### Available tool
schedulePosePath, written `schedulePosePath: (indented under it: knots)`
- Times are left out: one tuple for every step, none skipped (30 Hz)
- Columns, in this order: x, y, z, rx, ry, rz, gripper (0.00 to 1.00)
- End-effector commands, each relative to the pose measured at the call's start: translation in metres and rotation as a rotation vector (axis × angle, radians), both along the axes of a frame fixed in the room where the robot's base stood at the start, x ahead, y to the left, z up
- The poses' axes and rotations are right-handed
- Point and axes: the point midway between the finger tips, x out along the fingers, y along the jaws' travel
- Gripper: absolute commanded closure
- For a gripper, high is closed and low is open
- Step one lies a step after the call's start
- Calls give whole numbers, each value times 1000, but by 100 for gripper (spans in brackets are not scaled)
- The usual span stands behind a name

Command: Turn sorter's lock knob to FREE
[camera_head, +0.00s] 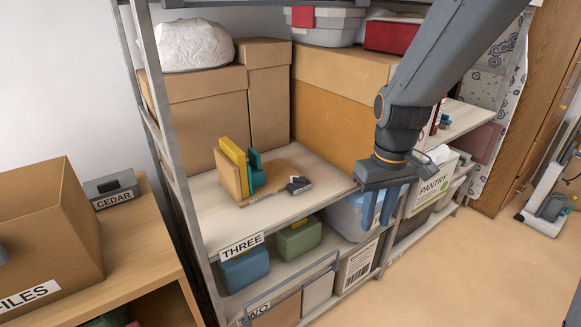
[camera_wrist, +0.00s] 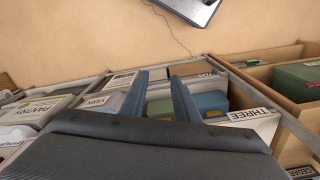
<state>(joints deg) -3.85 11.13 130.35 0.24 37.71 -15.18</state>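A wooden sorter (camera_head: 232,170) stands on the shelf labelled THREE in the head view, with upright yellow and teal pieces in it. A small dark grey piece (camera_head: 298,185) sits at the right of its base; I cannot tell if it is the lock knob, and no FREE mark is readable. My gripper (camera_head: 378,222) hangs to the right of the sorter, in front of the shelf edge, fingers pointing down. In the wrist view my gripper (camera_wrist: 160,90) has its two fingers apart with nothing held. The sorter is not clearly visible in the wrist view.
Tall cardboard boxes (camera_head: 210,110) stand behind and left of the sorter. Metal shelf posts (camera_head: 172,140) flank the shelf. Blue and green boxes (camera_head: 299,238) and a PANTRY box (camera_head: 433,180) sit on other shelves.

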Motion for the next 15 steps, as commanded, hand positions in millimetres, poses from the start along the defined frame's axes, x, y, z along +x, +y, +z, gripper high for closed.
schedulePosePath:
  knots:
    - [29,14,10,-1,2,99,72]
    - [45,23,14,-2,3,163,72]
    - [67,35,19,-3,3,248,72]
    - [82,44,22,-3,5,310,72]
    - [96,53,24,-4,7,373,72]
    - [116,66,28,-5,7,455,72]
    - [129,75,30,-5,8,517,72]
    - [142,85,32,-7,9,575,72]
    - [159,97,33,-7,9,653,72]
    - [169,106,34,-7,11,708,72]
    - [180,115,35,-8,11,759,72]
    - [191,126,35,-8,12,825,72]
    - [200,133,36,-9,12,868,72]
    - [207,140,36,-9,11,909,72]
    - [214,148,36,-10,13,958,72]
